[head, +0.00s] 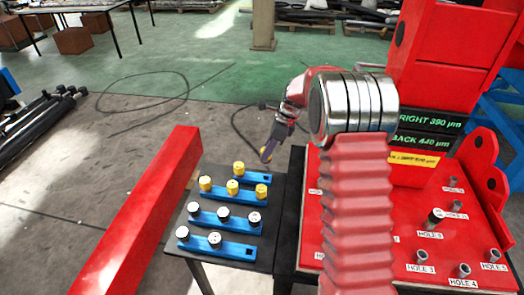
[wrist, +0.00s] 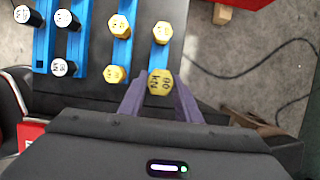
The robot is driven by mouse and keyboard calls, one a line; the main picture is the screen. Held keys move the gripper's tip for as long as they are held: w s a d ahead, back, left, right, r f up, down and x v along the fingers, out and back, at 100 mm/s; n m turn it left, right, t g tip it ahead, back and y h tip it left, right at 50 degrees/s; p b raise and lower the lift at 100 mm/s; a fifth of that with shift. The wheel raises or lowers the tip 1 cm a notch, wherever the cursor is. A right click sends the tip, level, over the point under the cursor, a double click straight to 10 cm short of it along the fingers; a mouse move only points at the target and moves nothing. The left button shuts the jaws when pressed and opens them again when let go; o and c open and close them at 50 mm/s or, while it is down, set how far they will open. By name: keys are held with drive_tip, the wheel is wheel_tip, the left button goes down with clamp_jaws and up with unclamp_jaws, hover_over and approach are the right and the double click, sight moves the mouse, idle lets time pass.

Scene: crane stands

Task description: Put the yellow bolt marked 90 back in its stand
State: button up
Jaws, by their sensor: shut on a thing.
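My gripper (wrist: 160,100) is shut on a yellow hex-headed bolt (wrist: 160,82). The marking on its top is turned in the wrist view and hard to read. In the head view, my gripper (head: 268,154) holds the bolt just above the far right end of the blue stands. The farthest blue stand (wrist: 158,55) runs up from beside the held bolt in the wrist view and carries one yellow bolt (wrist: 162,32) farther along. The socket under the held bolt is hidden by the bolt and fingers. The held bolt looks upright and above the stand.
Neighbouring blue stands carry yellow bolts (head: 232,187) and black bolts with white tops (head: 223,213), close beside my fingers. A red panel (head: 340,245) with labelled holes stands right of the black table (head: 190,255). A red beam (head: 140,220) lies left. Open floor lies beyond.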

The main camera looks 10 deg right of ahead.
sight(267, 162)
drive_tip(key=shift+s+f, duration=0.15)
drive_tip(key=shift+f, duration=2.75)
drive_tip(key=shift+f, duration=0.2)
drive_tip(key=shift+f, duration=1.05)
drive_tip(key=shift+f, duration=0.35)
drive_tip(key=o, duration=1.2)
drive_tip(key=shift+r, duration=0.1)
drive_tip(key=shift+v, duration=2.4)
